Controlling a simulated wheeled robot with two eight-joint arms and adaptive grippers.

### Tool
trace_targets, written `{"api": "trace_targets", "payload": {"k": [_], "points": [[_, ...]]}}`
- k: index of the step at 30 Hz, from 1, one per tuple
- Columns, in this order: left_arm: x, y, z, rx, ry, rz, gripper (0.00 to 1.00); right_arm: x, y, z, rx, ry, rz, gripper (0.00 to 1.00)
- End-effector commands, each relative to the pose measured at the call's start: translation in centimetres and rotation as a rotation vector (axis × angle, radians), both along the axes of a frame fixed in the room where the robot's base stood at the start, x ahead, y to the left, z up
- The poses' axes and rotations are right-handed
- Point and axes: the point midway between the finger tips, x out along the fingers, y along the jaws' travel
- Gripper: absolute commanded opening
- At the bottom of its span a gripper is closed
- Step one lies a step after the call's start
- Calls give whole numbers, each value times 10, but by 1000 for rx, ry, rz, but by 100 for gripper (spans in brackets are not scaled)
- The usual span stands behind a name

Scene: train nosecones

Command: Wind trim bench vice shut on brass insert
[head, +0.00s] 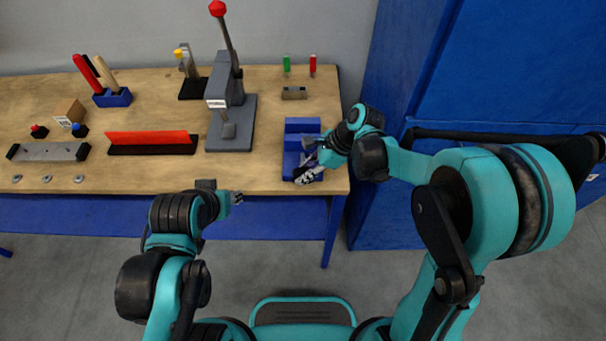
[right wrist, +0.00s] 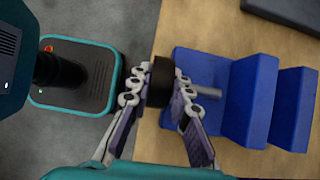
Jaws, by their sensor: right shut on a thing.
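The blue bench vice (head: 302,126) stands at the right end of the bench, near its front edge. In the right wrist view the vice (right wrist: 262,100) shows two upright blue jaws, and a grey screw rod (right wrist: 208,90) runs out from it. My right gripper (head: 310,172) is at the front of the vice. In the wrist view its fingers (right wrist: 160,92) are shut around a dark round knob (right wrist: 162,76) at the rod's end. I cannot make out the brass insert. My left gripper (head: 238,198) is off the bench's front edge, apart from the vice; its jaw state is unclear.
A grey press (head: 228,105) with a red-tipped lever stands left of the vice. A small tan-grey block (head: 294,93) lies behind it. A red strip (head: 153,138) in a black holder lies further left. A blue cabinet (head: 385,130) stands right of the bench.

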Motion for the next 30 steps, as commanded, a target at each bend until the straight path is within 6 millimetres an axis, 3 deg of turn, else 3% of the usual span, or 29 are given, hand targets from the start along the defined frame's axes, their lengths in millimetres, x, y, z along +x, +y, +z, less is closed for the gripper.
{"api": "trace_targets", "payload": {"k": [15,30], "points": [[0,0,-48,0,0,0,37,1,-5,-6,349,-1,-2,0],[0,0,-57,0,0,0,37,0,-6,-3,436,0,0,0]]}}
